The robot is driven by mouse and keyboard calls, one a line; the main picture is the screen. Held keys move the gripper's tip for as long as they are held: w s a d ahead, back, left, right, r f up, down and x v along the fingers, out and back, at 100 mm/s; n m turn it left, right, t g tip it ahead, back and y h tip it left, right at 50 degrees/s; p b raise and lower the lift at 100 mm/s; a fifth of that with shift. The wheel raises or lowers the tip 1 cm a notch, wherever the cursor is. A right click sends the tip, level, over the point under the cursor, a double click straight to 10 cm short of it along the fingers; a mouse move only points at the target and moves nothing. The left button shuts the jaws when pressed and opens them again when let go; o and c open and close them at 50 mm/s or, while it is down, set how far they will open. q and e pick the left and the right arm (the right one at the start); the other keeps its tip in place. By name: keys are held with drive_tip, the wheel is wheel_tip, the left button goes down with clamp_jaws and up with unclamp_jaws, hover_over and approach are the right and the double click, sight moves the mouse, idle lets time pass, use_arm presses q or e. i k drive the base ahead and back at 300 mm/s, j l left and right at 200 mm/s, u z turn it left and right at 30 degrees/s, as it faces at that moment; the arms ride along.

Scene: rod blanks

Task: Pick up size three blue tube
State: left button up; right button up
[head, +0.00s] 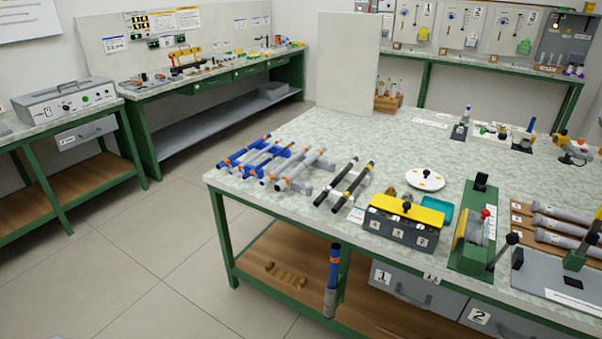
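Several blue tubes (243,151) with orange bands lie side by side on a rack at the left end of the near table. I cannot read any size mark on them, so I cannot tell which is size three. Another upright tube, blue above and grey below with orange bands (333,262), shows in front of the table's front edge; I cannot tell what supports it. Neither of my grippers is in the head view.
Grey tubes (301,170) lie right of the blue ones, then black rods (345,184). A dark box with a yellow top (404,222) and a green fixture (475,230) stand further right. The near table (300,130) is clear behind the tubes.

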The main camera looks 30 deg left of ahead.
sight(231, 158)
drive_tip(key=i+j+u, duration=0.15)
drive_tip(key=j+u, duration=0.2)
drive_tip(key=i+j+u, duration=0.3)
drive_tip(key=j, duration=0.15)
drive_tip(key=i+j+u, duration=0.2)
drive_tip(key=j+u, duration=0.15)
